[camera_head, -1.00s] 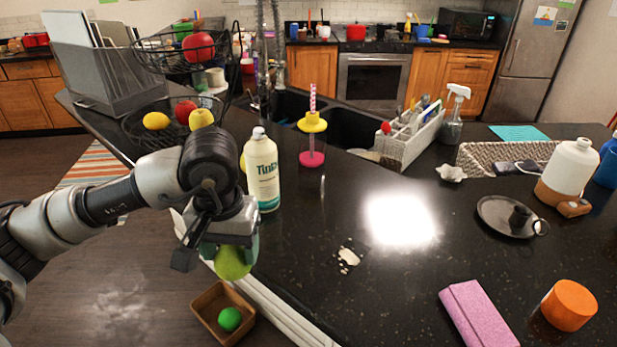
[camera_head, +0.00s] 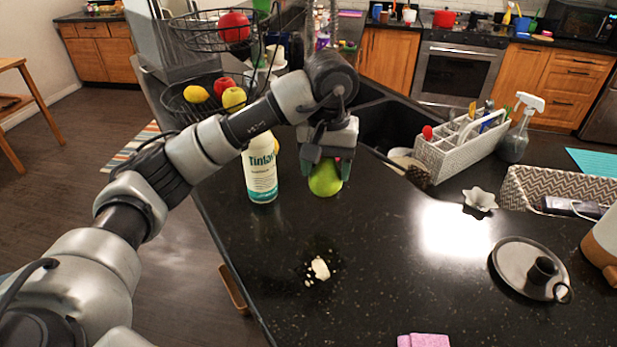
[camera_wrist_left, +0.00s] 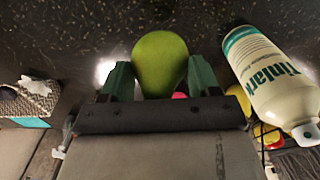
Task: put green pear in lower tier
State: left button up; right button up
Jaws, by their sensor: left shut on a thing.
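The green pear (camera_head: 325,180) is held by my left gripper (camera_head: 327,163) over the dark counter, just right of the white bottle. In the left wrist view the pear (camera_wrist_left: 160,62) sits between the two green fingers. The two-tier wire basket stands at the back left. Its lower tier (camera_head: 176,102) holds a lemon (camera_head: 196,94), a red apple (camera_head: 223,86) and a yellow fruit (camera_head: 234,98). Its upper tier (camera_head: 200,42) holds a red fruit (camera_head: 234,27). My right gripper does not show.
The white bottle (camera_head: 261,170) stands close to my left gripper, between it and the counter's left edge. A white caddy (camera_head: 455,150) and spray bottle (camera_head: 519,130) stand to the right. A pale spill (camera_head: 319,268) lies in front; counter around it is clear.

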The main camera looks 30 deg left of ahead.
pick_arm(q)
jog(key=w+a+f, duration=0.1)
jog(key=a+f+p, duration=0.1)
jog(key=a, duration=0.1)
jog(key=w+a+f+p, duration=0.1)
jog(key=shift+w+a+f, duration=0.3)
jog(key=shift+a, duration=0.05)
notch_tip(320, 180, down, 3)
jog(key=shift+f+p, duration=0.1)
jog(key=shift+p, duration=0.75)
jog(key=shift+f, duration=0.25)
jog(key=shift+f, duration=0.1)
